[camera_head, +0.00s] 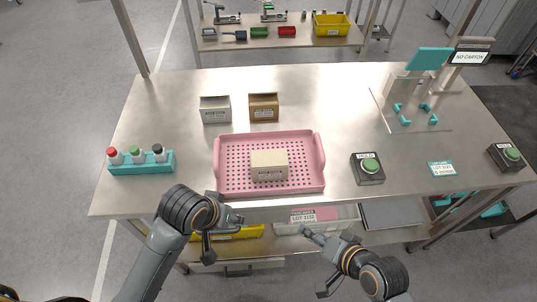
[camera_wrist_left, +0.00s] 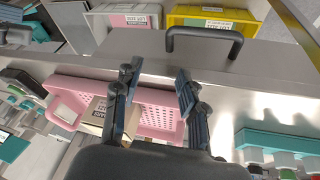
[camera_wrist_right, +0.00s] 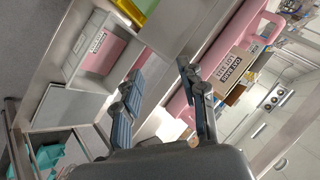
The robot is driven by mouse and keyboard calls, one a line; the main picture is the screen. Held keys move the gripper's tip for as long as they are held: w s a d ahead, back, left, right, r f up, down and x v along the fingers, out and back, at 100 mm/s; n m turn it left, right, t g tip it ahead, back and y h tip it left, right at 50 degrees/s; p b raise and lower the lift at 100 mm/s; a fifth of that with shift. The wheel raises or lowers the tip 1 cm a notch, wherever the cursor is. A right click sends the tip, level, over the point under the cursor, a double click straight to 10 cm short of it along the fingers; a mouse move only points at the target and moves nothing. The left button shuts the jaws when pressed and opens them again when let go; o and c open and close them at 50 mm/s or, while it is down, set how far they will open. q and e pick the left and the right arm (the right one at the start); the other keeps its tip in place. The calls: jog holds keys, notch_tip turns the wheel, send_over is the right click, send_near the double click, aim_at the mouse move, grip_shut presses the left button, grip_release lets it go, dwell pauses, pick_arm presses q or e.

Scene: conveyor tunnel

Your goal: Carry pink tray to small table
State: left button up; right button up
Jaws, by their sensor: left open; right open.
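The pink tray (camera_head: 319,150) lies flat near the front edge of the steel workbench, with a beige labelled carton (camera_head: 269,165) inside it. The tray also shows in the left wrist view (camera_wrist_left: 72,87) and the right wrist view (camera_wrist_right: 232,32). My left gripper (camera_head: 224,238) is open and empty in front of the tray's left part, apart from it. My right gripper (camera_head: 313,262) is open and empty in front of and below the tray's right corner. No table is clearly marked as the small table; a narrower one (camera_head: 265,43) stands at the back.
Two small boxes (camera_head: 216,110) (camera_head: 264,107) stand behind the tray. A teal bottle rack (camera_head: 141,162) is to its left, a green button box (camera_head: 368,168) to its right. The back table carries tools and a yellow bin (camera_head: 331,25). Bins sit under the workbench (camera_head: 150,90).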

pick_arm(q)
jog(key=w+d+r, duration=0.2)
jog(key=w+r, duration=0.2)
jog(key=r, duration=0.1)
pick_arm(e)
jog(key=w+a+r+m+t+y, duration=0.2)
jog(key=w+a+r+m+y, duration=0.1)
jog(key=a+r+m, duration=0.15)
pick_arm(q)
jog(key=n+y, duration=0.3)
jog(key=y, duration=0.2)
send_near(217, 145)
notch_tip(217, 145, up, 3)
jog(key=s, duration=0.2)
pick_arm(e)
jog(key=m+t+h, duration=0.6)
jog(key=m+t, duration=0.3)
jog(key=m, duration=1.5)
send_near(322, 159)
jog(key=s, duration=0.1)
pick_arm(q)
jog(key=shift+w+d+f, duration=0.2)
pick_arm(e)
jog(key=shift+d+f, duration=0.2)
jog(key=shift+d, duration=0.2)
